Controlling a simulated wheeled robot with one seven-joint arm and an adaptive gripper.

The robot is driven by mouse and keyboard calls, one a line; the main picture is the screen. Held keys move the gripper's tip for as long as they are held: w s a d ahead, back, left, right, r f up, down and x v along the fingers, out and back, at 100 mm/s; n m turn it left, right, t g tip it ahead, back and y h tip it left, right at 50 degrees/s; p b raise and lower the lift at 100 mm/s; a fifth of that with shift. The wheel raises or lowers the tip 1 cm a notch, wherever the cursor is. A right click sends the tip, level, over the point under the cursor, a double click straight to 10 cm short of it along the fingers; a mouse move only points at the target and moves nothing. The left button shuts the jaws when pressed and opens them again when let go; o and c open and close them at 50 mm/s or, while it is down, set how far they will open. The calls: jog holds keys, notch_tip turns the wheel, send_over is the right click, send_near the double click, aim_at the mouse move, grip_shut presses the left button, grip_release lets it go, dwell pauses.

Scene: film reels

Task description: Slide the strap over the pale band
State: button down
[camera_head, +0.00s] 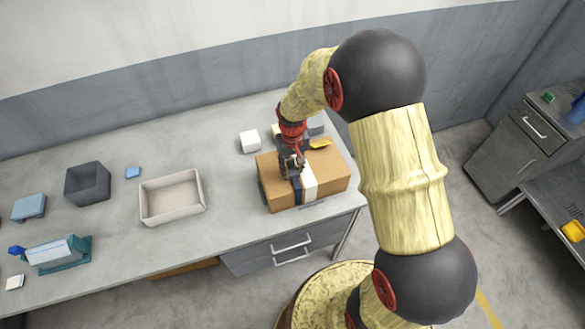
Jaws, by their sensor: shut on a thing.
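A brown cardboard box (331,183) sits near the right end of the grey table. A pale band (309,181) runs across its top and down its front side. A dark navy strap (297,191) lies around the box just left of the pale band, close beside it and roughly parallel. My gripper (291,172) points down at the box top and is shut on the strap. The gripper hides the strap's upper part and the exact grip.
A white block (250,141) and a yellow object (320,143) lie behind the box. A beige tray (172,221), dark grey bin (88,184) and small blue block (133,172) stand to the left. The table (233,221) is clear between tray and box.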

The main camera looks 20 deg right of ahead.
aim_at(305, 172)
jog(key=shift+d, duration=2.4)
jog(key=c, duration=1.3)
grip_release()
jog(key=shift+o, duration=0.2)
jog(key=shift+r, duration=0.1)
notch_tip(305, 172, up, 12)
